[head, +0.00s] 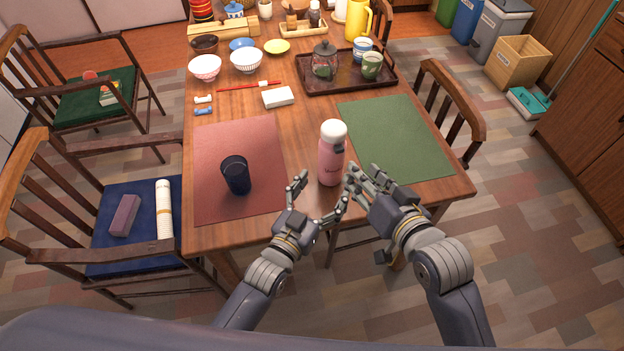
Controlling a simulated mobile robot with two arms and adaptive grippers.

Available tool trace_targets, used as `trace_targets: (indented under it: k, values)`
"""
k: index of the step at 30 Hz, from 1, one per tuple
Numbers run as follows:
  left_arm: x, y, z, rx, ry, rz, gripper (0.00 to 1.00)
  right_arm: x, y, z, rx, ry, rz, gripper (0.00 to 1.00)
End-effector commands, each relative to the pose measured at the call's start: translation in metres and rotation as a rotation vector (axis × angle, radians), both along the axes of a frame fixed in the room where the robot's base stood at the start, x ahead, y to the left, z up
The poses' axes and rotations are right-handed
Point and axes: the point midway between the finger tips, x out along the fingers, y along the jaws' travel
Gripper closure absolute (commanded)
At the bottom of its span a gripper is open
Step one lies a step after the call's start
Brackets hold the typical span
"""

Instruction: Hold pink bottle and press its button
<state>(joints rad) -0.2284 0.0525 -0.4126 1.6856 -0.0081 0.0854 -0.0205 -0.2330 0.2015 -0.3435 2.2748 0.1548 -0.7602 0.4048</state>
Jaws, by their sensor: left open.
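The pink bottle (330,160) stands upright near the front edge of the table, between a red mat and a green mat. It has a white cap and a small grey part on the upper right of its body, which may be the button. My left gripper (319,190) is open just in front of the bottle, with one finger to its left and another low in front of it. My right gripper (362,182) is close to the bottle's lower right side. Its fingers overlap in the view, so I cannot tell its opening or whether it touches the bottle.
A dark cup (235,175) stands on the red mat (262,140) to the left. The green mat (400,140) is bare. A tray (312,86) with a glass pot and cups lies behind the bottle. Chairs flank the table.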

Motion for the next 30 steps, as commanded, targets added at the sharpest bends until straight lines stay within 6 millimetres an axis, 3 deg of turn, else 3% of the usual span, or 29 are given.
trace_targets:
  k: [3,7,21,30]
  values:
    - [0.011,0.018,0.011,0.003,-0.026,0.028,0.21,0.0,0.0,0.0,0.0,0.0,0.0,0.67]
    - [0.02,0.023,0.015,0.002,-0.036,0.039,0.21,0.0,0.0,0.0,0.0,0.0,0.0,0.67]
    - [0.092,-0.006,0.015,0.002,-0.036,0.039,0.21,0.0,0.0,0.0,0.0,0.0,0.0,0.67]
    - [0.114,-0.015,0.014,0.003,-0.033,0.039,0.21,0.0,0.0,0.0,0.0,0.0,0.0,0.67]
